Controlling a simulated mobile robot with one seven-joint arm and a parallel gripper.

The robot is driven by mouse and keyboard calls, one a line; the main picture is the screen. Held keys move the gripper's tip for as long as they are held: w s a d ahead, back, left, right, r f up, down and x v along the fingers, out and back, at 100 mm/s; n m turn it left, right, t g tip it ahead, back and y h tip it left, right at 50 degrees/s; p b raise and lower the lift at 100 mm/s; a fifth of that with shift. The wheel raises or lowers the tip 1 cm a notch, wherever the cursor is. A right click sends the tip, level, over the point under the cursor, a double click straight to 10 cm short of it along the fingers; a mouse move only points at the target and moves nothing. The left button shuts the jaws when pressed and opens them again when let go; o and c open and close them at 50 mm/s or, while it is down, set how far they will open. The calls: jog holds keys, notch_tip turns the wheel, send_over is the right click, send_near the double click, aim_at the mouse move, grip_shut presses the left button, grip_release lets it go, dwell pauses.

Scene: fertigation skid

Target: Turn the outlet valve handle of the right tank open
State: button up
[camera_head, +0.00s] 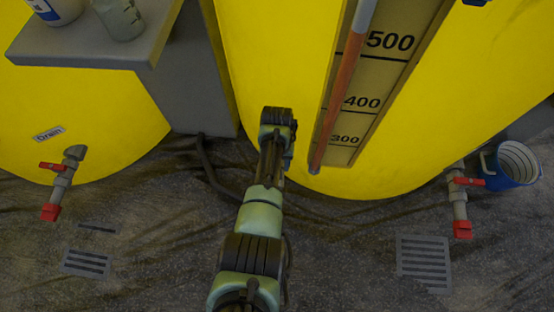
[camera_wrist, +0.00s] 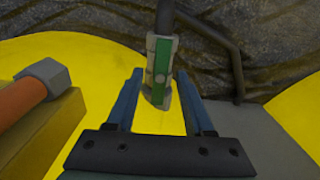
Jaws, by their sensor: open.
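A valve (camera_wrist: 150,74) with a green handle (camera_wrist: 164,55) and a grey body shows in the wrist view, in front of the right tank's yellow wall (camera_wrist: 95,70). The green handle looks roughly in line with the dark pipe (camera_wrist: 165,18) at the valve. My gripper (camera_wrist: 159,82) is open, its two blue fingers to either side of the valve in the picture. I cannot tell whether they touch it. In the head view the gripper end (camera_head: 278,118) is in front of the right tank (camera_head: 275,50), and my arm hides the valve.
The level gauge board (camera_head: 378,90) with its red tube (camera_head: 345,80) is right of my gripper. A grey shelf (camera_head: 95,52) holds containers. Red-handled drain valves (camera_head: 52,166) (camera_head: 466,181) sit at both tanks. A blue bucket (camera_head: 505,168) stands at the right. A dark hose (camera_head: 207,165) lies left of my arm.

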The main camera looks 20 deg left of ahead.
notch_tip(320, 180, up, 13)
jog(key=p, duration=0.8)
